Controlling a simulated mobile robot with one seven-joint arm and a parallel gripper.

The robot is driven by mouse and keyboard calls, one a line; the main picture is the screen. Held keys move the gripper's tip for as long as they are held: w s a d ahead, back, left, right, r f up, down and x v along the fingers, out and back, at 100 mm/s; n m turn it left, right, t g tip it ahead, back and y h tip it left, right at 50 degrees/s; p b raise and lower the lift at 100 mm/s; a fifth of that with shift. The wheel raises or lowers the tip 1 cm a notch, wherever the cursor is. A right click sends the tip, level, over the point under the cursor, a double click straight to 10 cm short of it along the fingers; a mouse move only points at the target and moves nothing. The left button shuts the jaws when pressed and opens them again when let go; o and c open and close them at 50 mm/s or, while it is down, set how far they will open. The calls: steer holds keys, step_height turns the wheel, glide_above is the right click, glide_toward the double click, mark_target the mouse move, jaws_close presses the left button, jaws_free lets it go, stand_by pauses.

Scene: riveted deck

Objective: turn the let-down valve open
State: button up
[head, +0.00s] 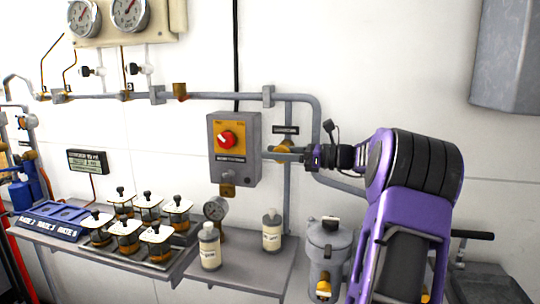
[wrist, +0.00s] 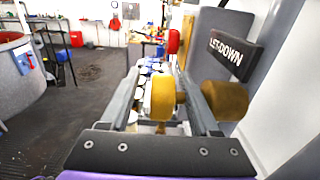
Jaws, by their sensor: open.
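The let-down valve is on the wall pipe right of the grey switch box, under a dark label (head: 285,130). In the head view its brass part (head: 287,146) is partly hidden by my gripper (head: 283,153). The wrist view shows the label reading LET-DOWN (wrist: 235,55). There, a brass, rounded valve part (wrist: 163,98) lies between my gripper's two grey fingers (wrist: 162,82). A second brass part (wrist: 226,99) is outside the right finger. My gripper is open, with the fingers on either side of the brass part; I cannot tell whether they touch it.
The grey box (head: 234,150) with a red knob (head: 226,139) is close left of my gripper. Below are a shelf (head: 240,265), a gauge (head: 215,208), two white bottles (head: 210,247) and several black-topped jars (head: 160,240). A grey canister (head: 328,250) stands under my arm.

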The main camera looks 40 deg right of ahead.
steer(key=shift+x, duration=0.8)
jaws_close()
